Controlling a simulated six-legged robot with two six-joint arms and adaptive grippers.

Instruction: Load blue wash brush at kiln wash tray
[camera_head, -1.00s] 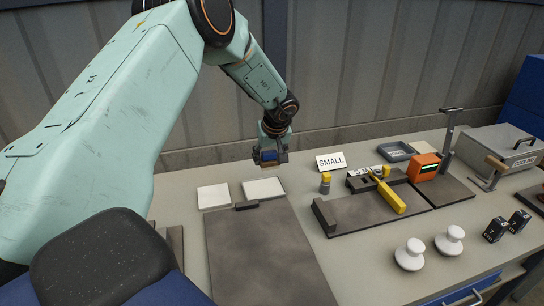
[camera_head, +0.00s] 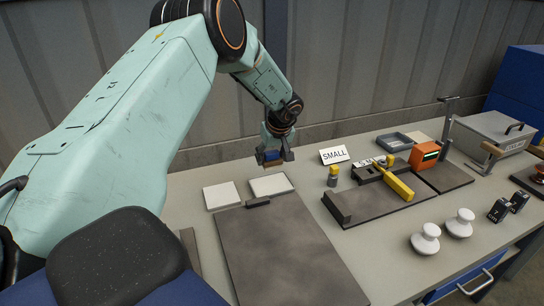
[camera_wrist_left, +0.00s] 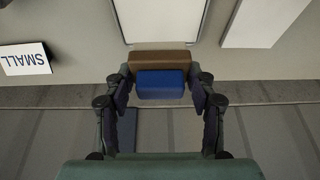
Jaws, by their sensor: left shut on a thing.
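My left gripper (camera_head: 274,158) is shut on the blue wash brush (camera_head: 270,155), above the back part of the bench. In the left wrist view, the brush's blue block (camera_wrist_left: 161,84) sits between the fingers, with a brown band (camera_wrist_left: 160,60) beyond it. The white shallow tray with a thin rim (camera_head: 270,186), which looks like the kiln wash tray, lies just in front of and below the gripper. Its white surface (camera_wrist_left: 172,20) shows at the top of the wrist view. I cannot tell whether the brush touches it. My right gripper is not in view.
A plain white slab (camera_head: 221,195) lies left of the tray. A large dark board (camera_head: 285,250) is in front. A SMALL sign (camera_head: 334,155), a yellow-topped bottle (camera_head: 333,176) and an orange box (camera_head: 425,155) stand to the right. A wall (camera_head: 370,70) rises behind the bench.

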